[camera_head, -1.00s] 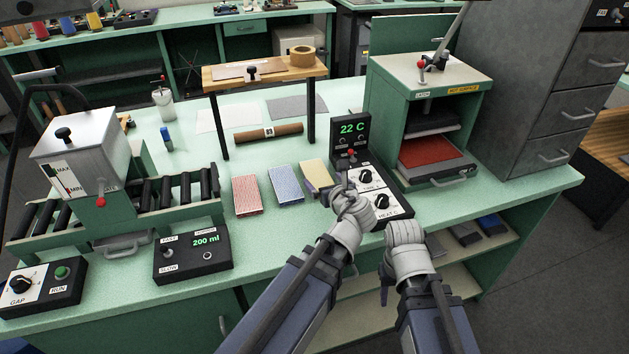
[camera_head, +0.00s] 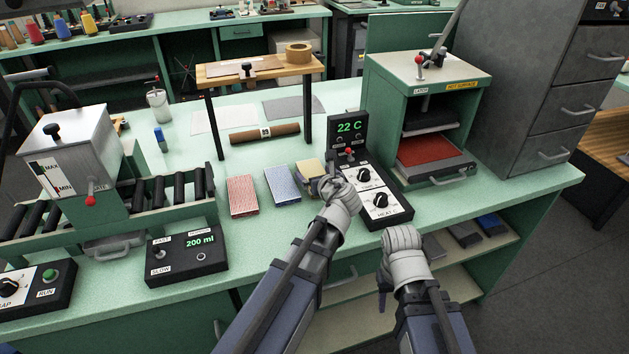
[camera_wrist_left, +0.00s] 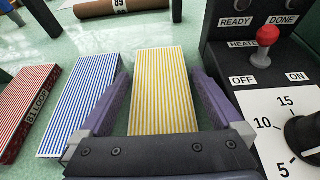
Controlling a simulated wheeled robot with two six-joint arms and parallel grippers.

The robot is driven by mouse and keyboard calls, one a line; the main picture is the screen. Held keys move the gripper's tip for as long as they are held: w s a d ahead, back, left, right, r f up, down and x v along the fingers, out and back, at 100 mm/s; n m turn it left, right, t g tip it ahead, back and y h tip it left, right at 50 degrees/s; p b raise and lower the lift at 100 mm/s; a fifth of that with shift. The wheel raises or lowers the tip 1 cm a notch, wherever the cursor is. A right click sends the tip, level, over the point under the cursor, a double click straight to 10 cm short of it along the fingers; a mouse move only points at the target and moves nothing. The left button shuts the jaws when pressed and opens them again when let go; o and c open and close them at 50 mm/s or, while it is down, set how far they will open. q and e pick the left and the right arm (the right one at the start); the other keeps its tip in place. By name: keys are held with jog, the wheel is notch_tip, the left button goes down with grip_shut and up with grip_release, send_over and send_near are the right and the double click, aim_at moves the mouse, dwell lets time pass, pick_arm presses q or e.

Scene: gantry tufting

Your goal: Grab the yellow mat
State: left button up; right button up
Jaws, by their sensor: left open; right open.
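The yellow mat (camera_head: 309,170) is a yellow-and-white striped block lying on the green bench, partly hidden behind my left gripper in the head view. In the left wrist view the yellow mat (camera_wrist_left: 162,85) lies between the two open purple fingers of my left gripper (camera_wrist_left: 160,100), with narrow gaps at its sides. In the head view my left gripper (camera_head: 318,186) is at the mat's near end. My right gripper (camera_head: 384,298) hangs in front of the bench edge with nothing seen in it.
A blue striped mat (camera_head: 283,185) and a red striped mat (camera_head: 242,196) lie to the left of the yellow one. The heat control box (camera_head: 382,202) stands close on the right. A wooden stand (camera_head: 225,74) and a brown roll (camera_head: 264,134) are behind.

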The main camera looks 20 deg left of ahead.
pick_arm(q)
jog(key=shift+w+a+f, duration=0.25)
jog(key=shift+w+a, duration=0.1)
jog(key=shift+w, duration=0.15)
jog(key=shift+s, duration=0.1)
jog(key=shift+c, duration=0.4)
jog(key=c, duration=1)
jog(key=shift+r, duration=0.1)
